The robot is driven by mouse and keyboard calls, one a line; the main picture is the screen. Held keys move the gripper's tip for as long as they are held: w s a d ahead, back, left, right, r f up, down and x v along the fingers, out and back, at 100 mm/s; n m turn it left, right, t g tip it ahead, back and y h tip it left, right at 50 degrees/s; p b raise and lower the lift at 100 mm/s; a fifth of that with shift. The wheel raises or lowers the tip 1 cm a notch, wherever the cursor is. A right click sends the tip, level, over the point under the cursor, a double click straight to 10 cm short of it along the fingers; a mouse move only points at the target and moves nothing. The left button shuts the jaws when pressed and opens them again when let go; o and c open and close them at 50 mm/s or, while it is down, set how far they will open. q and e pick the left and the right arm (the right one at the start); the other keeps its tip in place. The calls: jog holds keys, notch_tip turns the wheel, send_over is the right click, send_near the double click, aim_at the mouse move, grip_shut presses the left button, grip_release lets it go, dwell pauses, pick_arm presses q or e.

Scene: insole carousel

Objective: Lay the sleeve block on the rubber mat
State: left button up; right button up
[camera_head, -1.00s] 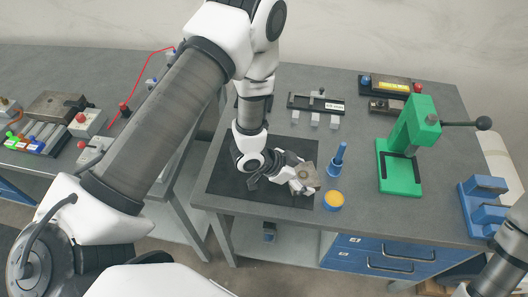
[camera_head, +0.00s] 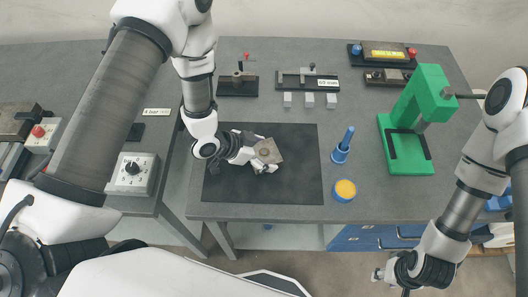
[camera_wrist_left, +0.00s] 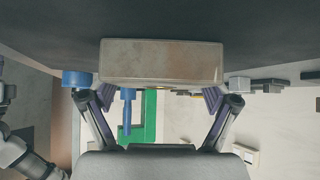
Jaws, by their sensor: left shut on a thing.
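The sleeve block (camera_head: 267,151) is a grey-brown block with a round feature on its top face. My left gripper (camera_head: 258,157) is shut on it, over the middle of the black rubber mat (camera_head: 297,183). In the left wrist view the block (camera_wrist_left: 160,62) sits between the fingertips, with a dark surface behind its upper edge. I cannot tell whether the block touches the mat. My right gripper (camera_head: 390,273) is low at the lower right, in front of the bench; its jaws are too small to read.
A blue peg on a base (camera_head: 342,147) and a blue cup with a yellow top (camera_head: 344,190) stand right of the mat. A green press (camera_head: 410,120) stands further right. Fixtures (camera_head: 310,79) line the bench's back. The mat's right part is clear.

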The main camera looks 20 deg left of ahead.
pick_arm(q)
jog(key=shift+s+a, duration=0.1)
jog(key=shift+a, duration=0.05)
jog(key=o, duration=1.6)
jog(key=shift+s, duration=0.1)
jog(key=shift+r, duration=0.1)
jog(key=shift+a+r, duration=0.1)
jog(key=shift+r, duration=0.05)
jog(key=b+v, duration=0.1)
jog(key=v, duration=1)
jog(key=shift+s+r, duration=0.2)
jog(key=shift+s, duration=0.05)
